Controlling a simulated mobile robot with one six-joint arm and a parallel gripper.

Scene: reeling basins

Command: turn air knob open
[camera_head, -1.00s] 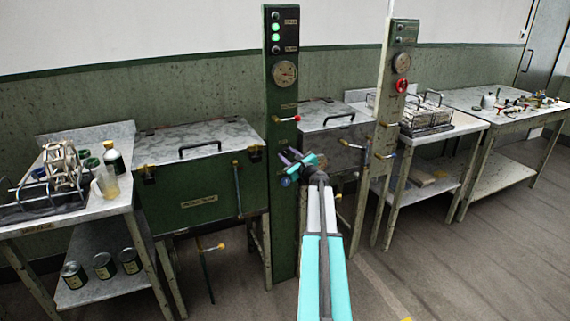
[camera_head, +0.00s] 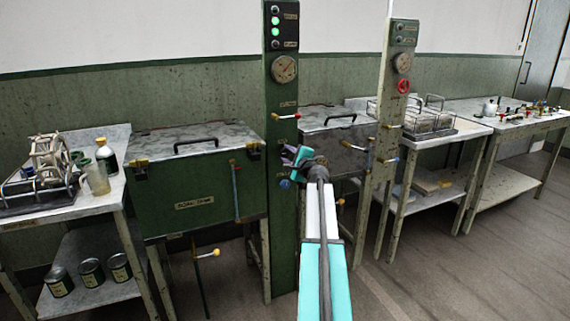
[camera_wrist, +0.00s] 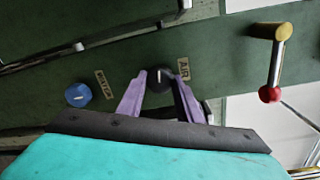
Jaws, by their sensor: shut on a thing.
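The air knob (camera_wrist: 158,80) is a dark round knob with a white pointer line, on the green post (camera_head: 284,230), beside the AIR label (camera_wrist: 184,70) in the wrist view. My gripper (camera_wrist: 160,82) has its two purple fingers on either side of this knob, shut on it. The head view also shows my gripper (camera_head: 291,158) against the post, where it hides the air knob. A blue knob (camera_wrist: 78,94) beside the WATER label sits to the left in the wrist view, apart from my fingers. It also shows below my gripper in the head view (camera_head: 285,183).
A lever with a red ball end (camera_wrist: 269,94) sticks out near my gripper, above it in the head view (camera_head: 298,116). A gauge (camera_head: 284,69) and lit green lamps are higher on the post. A green basin (camera_head: 190,195) stands left; floor at front right is clear.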

